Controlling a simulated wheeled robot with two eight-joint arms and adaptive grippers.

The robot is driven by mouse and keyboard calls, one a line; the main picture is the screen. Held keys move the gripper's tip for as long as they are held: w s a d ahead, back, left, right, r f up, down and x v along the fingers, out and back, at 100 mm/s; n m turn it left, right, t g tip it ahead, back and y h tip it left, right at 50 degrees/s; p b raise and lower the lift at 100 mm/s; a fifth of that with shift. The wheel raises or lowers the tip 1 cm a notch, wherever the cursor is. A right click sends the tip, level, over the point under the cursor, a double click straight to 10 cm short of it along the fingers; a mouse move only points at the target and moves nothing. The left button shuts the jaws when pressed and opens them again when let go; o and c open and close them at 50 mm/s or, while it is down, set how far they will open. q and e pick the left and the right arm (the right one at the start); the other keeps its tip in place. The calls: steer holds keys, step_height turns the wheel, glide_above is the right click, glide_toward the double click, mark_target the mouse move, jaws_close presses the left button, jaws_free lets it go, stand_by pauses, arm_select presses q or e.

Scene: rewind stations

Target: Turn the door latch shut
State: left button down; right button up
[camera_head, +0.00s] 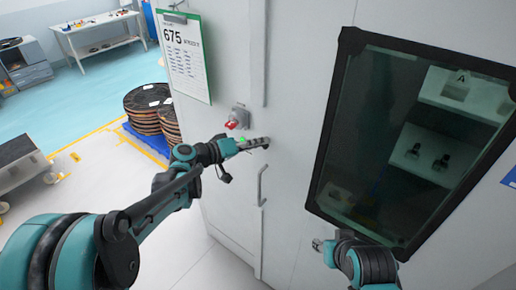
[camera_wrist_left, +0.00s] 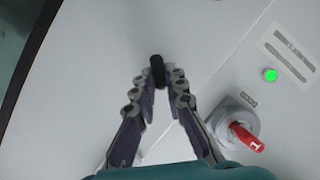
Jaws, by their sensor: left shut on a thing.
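The door latch is a small dark lever (camera_wrist_left: 157,68) on the pale cabinet front, standing between the fingertips in the left wrist view. My left gripper (camera_head: 262,143) is shut on the latch, with its two fingers on either side of it. In the head view the gripper mostly hides the latch. The grey cabinet door (camera_head: 228,190) looks flush with the panel beside it, though I cannot tell whether it is fully closed. My right gripper (camera_head: 319,245) is low, below the dark window; its finger opening is too small to read.
A red rotary switch (camera_head: 236,121) sits close to my left gripper; it also shows in the left wrist view (camera_wrist_left: 245,137), near a green light (camera_wrist_left: 270,75). A bar handle (camera_head: 262,185) is below. A dark framed window (camera_head: 390,140) fills the right. A clipboard (camera_head: 185,55) hangs upper left.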

arm_select(q)
steer(key=shift+w+a+f+n+t+h+b, duration=0.15)
steer(key=shift+n+h+b, duration=0.65)
steer(key=shift+n+b, duration=0.8)
steer(key=shift+d+f+n+t+h+b, duration=0.1)
steer(key=shift+f+n+t+h+b, duration=0.1)
steer(key=shift+n+h+b, duration=1)
steer(key=shift+n+y, duration=0.3)
steer(key=shift+n, duration=0.4)
steer(key=c, duration=1.6)
jaws_free()
steer(key=shift+o, duration=0.2)
steer(key=shift+w, duration=0.1)
steer(key=v, duration=1.1)
steer(key=shift+s+a, duration=0.2)
steer(key=shift+a, duration=0.15)
